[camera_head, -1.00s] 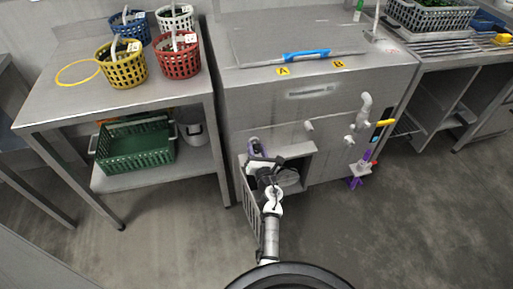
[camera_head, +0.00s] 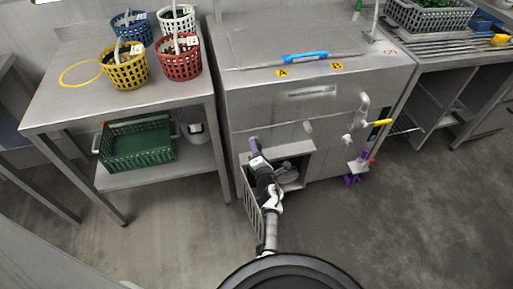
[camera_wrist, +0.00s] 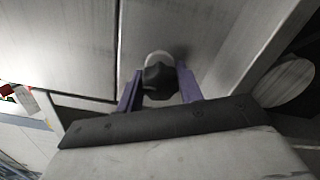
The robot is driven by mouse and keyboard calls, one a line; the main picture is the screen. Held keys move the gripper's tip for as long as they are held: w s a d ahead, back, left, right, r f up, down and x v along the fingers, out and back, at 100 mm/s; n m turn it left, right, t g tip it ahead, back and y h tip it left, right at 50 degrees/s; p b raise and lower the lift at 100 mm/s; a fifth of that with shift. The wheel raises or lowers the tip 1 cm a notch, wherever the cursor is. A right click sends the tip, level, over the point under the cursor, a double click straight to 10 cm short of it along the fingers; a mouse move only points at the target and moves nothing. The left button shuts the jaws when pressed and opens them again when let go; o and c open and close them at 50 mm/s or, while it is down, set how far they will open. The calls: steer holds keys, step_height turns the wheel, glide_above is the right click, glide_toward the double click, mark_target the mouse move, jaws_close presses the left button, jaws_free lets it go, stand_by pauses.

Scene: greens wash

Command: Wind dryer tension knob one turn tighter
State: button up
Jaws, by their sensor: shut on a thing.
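The knob (camera_wrist: 160,80) is a dark, lobed knob on a pale round base on the metal wall in the wrist view. My gripper (camera_wrist: 160,92) has its purple fingers on either side of the knob and is shut on it. In the head view my gripper (camera_head: 255,147) is at the left of the open recess low in the steel cabinet (camera_head: 290,110). The knob is hidden there by my gripper and arm.
An open slatted door (camera_head: 252,195) hangs close to my arm at the recess's left. A steel table (camera_head: 85,103) with several baskets stands left. The floor (camera_head: 400,220) at right is clear.

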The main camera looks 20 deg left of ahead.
stand_by(0.5)
steer(key=o, duration=1)
steer(key=v, duration=1.3)
steer(key=shift+s+d, duration=0.3)
